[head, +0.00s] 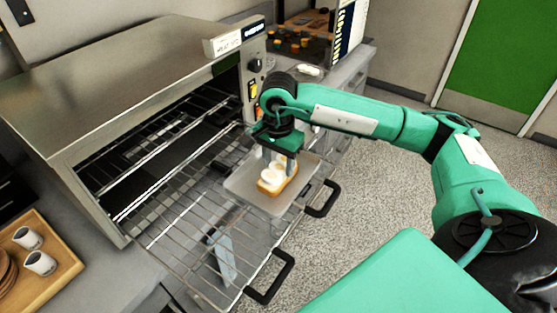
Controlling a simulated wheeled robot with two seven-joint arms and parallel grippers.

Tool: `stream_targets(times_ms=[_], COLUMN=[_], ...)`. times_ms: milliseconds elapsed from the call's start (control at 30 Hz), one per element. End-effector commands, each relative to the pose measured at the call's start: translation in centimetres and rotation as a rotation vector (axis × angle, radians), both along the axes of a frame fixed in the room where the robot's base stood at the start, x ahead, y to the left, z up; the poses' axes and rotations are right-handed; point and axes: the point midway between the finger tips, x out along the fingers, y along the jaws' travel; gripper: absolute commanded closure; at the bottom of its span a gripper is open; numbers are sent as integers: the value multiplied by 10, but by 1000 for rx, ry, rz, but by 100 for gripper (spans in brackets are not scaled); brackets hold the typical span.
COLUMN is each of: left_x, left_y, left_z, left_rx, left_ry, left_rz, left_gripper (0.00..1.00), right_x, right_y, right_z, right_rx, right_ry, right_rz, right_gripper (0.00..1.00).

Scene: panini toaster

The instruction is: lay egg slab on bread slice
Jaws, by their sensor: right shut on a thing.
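My right gripper (279,164) points down over a grey tray (243,189), its fingers closed around the white egg slab (271,177). The slab is white with a bit of yellow and sits right at the top of the bread slice (267,189). It looks to be on or just over the bread; I cannot tell if they touch. The bread lies on the tray, golden brown at its edge. The fingers hide part of the slab and the far side of the bread. My left gripper is not in view.
The tray rests on the pulled-out wire rack (180,237) of a steel toaster oven (120,75). Black handles (270,277) jut from the racks. A wooden tray with white cups (40,263) is at lower left. Open floor lies to the right.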

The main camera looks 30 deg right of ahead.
Motion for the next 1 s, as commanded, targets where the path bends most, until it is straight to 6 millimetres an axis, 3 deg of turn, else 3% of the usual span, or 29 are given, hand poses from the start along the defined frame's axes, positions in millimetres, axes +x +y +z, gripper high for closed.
stream_targets(times_ms=[400,433,533,933,1000], left_x=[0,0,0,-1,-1], left_y=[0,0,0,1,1], left_z=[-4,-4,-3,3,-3], left_rx=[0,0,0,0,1], left_ry=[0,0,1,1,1], left_rz=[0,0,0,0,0], left_gripper=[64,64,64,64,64], right_x=[0,0,0,0,1], right_y=[0,0,0,0,0], right_z=[-9,-8,-7,-2,3], right_rx=[0,0,0,0,1], right_ry=[-3,-3,-2,-2,-5], right_rz=[0,0,0,0,1], right_gripper=[73,49,29,29,29])
